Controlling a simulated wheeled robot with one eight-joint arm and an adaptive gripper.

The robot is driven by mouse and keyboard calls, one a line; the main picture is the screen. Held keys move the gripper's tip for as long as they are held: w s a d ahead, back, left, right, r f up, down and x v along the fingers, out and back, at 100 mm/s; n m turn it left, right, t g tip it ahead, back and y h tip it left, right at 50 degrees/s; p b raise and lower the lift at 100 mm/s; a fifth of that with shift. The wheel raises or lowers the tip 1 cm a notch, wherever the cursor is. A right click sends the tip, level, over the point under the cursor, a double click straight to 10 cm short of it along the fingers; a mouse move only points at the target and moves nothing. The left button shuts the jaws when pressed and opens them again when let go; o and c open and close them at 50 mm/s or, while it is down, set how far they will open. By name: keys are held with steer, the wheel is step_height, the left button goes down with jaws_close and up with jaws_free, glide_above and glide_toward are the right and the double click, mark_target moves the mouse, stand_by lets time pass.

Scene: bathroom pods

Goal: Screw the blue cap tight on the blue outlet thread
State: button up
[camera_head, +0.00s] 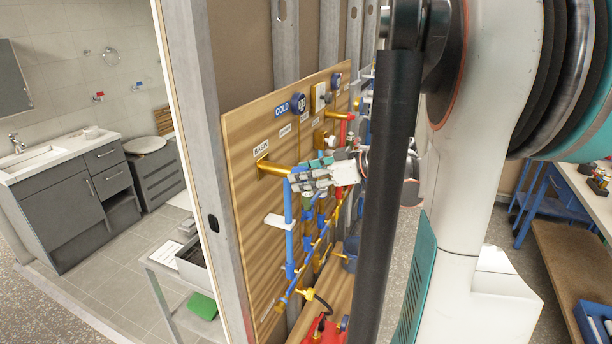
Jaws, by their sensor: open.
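A wooden panel (245,135) carries blue and red pipes and brass fittings. A blue vertical pipe (289,225) rises to the level of a brass outlet (272,167) below the BASIN label. My gripper (297,178) is open at the top of this blue pipe, beside the brass outlet, reaching in from the right. Its fingers cover the pipe's upper end. I cannot tell whether they touch it. I cannot clearly make out the blue cap or the blue outlet thread; the fingers and my arm may hide them.
A blue bucket (351,252) and red tool (322,331) are lower down. A metal stud (205,130) stands left.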

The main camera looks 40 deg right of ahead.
steer(key=c, duration=1)
steer(key=o, duration=1.3)
steer(key=v, duration=1.2)
